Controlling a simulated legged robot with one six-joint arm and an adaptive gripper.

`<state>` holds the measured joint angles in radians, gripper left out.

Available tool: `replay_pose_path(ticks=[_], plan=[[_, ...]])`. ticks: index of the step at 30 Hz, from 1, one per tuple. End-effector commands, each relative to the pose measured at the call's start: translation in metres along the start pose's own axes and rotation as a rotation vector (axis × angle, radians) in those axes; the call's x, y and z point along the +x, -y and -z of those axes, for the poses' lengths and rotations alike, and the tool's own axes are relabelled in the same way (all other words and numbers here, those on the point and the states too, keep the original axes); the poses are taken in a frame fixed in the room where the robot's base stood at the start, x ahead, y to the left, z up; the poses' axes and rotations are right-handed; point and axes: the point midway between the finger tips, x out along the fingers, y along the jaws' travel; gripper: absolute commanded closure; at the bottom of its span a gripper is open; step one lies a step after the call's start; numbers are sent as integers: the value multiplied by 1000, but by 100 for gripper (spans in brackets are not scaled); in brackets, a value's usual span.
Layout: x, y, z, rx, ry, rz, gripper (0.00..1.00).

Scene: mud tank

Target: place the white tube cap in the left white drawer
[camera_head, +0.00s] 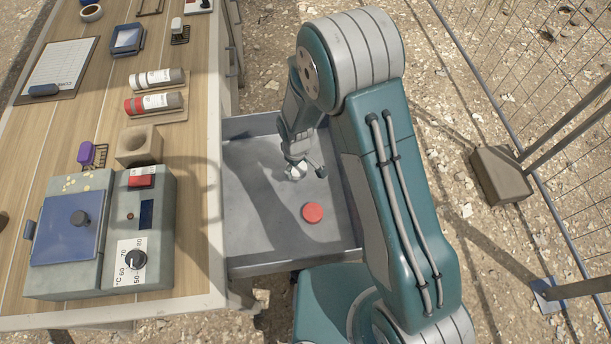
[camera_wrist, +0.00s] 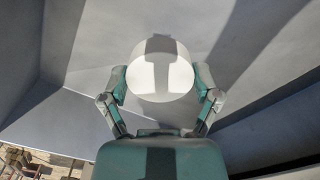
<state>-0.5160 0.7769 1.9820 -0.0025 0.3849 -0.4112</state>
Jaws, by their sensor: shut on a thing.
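The white tube cap (camera_wrist: 160,72) is round and sits between the two fingers of my gripper (camera_wrist: 160,82) in the wrist view, with a finger against each side. In the head view my gripper (camera_head: 306,172) is down inside the open drawer (camera_head: 262,256), and the white cap (camera_head: 295,173) shows at its tip. The drawer looks grey-white and is pulled out from the bench. I cannot tell whether the cap touches the drawer floor. A red cap (camera_head: 313,212) lies on the drawer floor, apart from my gripper.
The wooden bench (camera_head: 190,60) is left of the drawer. It carries a heating unit (camera_head: 150,190) with a blue lid, a beige block (camera_head: 138,146), two labelled tubes (camera_head: 153,102) on racks and a clipboard (camera_head: 60,66). A wire fence (camera_head: 520,80) stands at the right.

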Motion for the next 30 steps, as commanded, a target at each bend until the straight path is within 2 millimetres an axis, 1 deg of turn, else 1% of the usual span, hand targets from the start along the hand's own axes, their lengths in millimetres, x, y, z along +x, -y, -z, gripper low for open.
replay_pose_path(ticks=[1, 3, 8, 11, 12, 16, 25, 26, 27, 30], plan=[[8, -5, -6, 2, 2, 1, 42], [15, -9, -10, 2, 1, 0, 42], [24, -15, -16, 1, -1, 1, 42], [33, -20, -22, 2, -1, 2, 42], [40, -19, -21, -1, 1, 3, 42], [59, -18, -20, 0, 1, 1, 42], [62, -18, -18, 0, -1, 0, 42], [62, -18, -18, 0, -2, 0, 15], [62, -18, -19, 0, -2, 0, 0], [61, -18, -19, 0, -3, 0, 0]])
